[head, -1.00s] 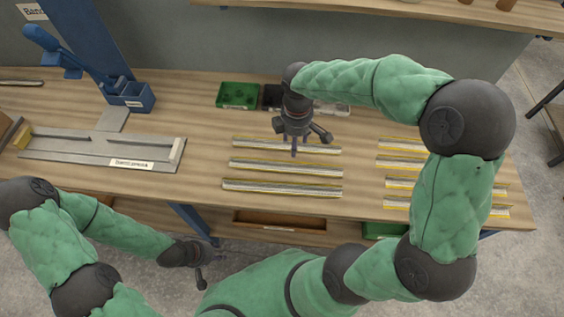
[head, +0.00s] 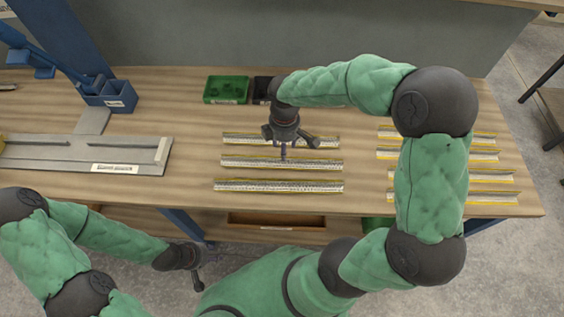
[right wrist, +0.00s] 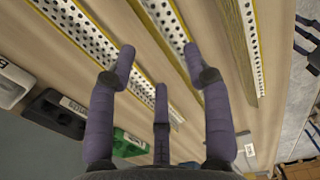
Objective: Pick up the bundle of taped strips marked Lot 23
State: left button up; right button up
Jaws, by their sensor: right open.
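Three long, dotted strips with yellow edges lie parallel mid-bench: a back strip (head: 318,142), a middle strip (head: 315,164) and a front strip (head: 280,186). More such strips (head: 455,197) lie at the right, partly behind my right arm. I can read no Lot 23 mark. My right gripper (head: 286,150) is over the back and middle strips, fingers pointing down. In the right wrist view its three purple fingers (right wrist: 158,63) are spread and empty above dotted strips (right wrist: 165,25). My left gripper (head: 197,276) hangs low in front of the bench; its finger opening is unclear.
A green bin (head: 226,89) and a dark bin (head: 263,88) stand behind the strips. A grey metal fixture (head: 70,152) with a label and a blue holder (head: 112,96) are at the left. A brown tray (head: 277,219) sits below the bench front.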

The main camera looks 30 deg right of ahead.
aim_at(282, 163)
jog(key=f, duration=0.1)
jog(key=f+b, duration=0.1)
jog(key=f, duration=0.3)
jog(key=shift+w+a+b, duration=0.2)
jog(key=shift+w+b, duration=0.05)
jog(key=shift+b, duration=0.15)
jog(key=shift+r, duration=0.15)
grip_shut()
